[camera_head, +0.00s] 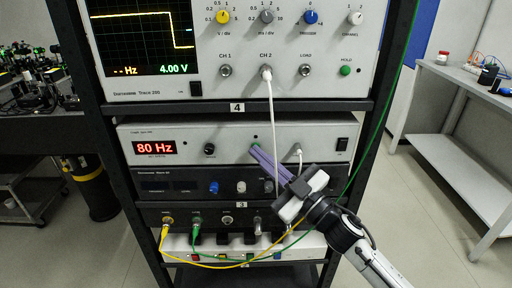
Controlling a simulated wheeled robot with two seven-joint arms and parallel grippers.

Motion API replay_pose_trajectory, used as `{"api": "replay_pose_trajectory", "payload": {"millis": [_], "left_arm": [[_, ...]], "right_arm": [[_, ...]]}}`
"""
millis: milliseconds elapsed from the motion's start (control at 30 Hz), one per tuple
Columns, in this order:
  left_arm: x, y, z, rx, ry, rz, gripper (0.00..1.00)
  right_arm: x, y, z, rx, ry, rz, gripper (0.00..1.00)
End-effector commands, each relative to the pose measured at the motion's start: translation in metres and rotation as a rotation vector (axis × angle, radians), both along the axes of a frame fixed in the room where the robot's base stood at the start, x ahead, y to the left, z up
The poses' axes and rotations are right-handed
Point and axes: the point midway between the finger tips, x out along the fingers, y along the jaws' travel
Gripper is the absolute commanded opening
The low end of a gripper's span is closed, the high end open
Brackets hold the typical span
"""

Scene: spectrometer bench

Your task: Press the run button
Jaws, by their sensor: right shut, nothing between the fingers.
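The grey unit (228,151) with the red "80 Hz" display (155,147) sits on a rack shelf. A small green button (256,146), which looks like the run button, is on its front panel right of the black knob. My right gripper (256,152) comes in from the lower right with its purple fingers shut and empty. Its fingertips are at the green button and partly cover it; I cannot tell if they touch it or whether it is pressed in. My left gripper is not in view.
The oscilloscope (150,92) above has a green HOLD button (345,70). A white cable (272,110) hangs beside my fingers. A dark unit (185,184) and yellow and green cables are below. A black rack post (385,85) stands right.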

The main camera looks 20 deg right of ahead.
Motion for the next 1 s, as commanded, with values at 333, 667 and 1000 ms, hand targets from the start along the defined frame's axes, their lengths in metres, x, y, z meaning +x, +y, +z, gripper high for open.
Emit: {"api": "replay_pose_trajectory", "payload": {"millis": [333,667,1000], "left_arm": [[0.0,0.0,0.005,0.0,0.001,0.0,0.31],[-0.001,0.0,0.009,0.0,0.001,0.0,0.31],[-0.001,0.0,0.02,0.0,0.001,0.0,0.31]], "right_arm": [[-0.01,0.003,0.0,0.001,0.0,0.0,0.0],[-0.017,0.005,0.001,0.003,0.001,0.001,0.0],[-0.05,0.014,0.001,0.002,0.003,-0.001,0.0]]}}
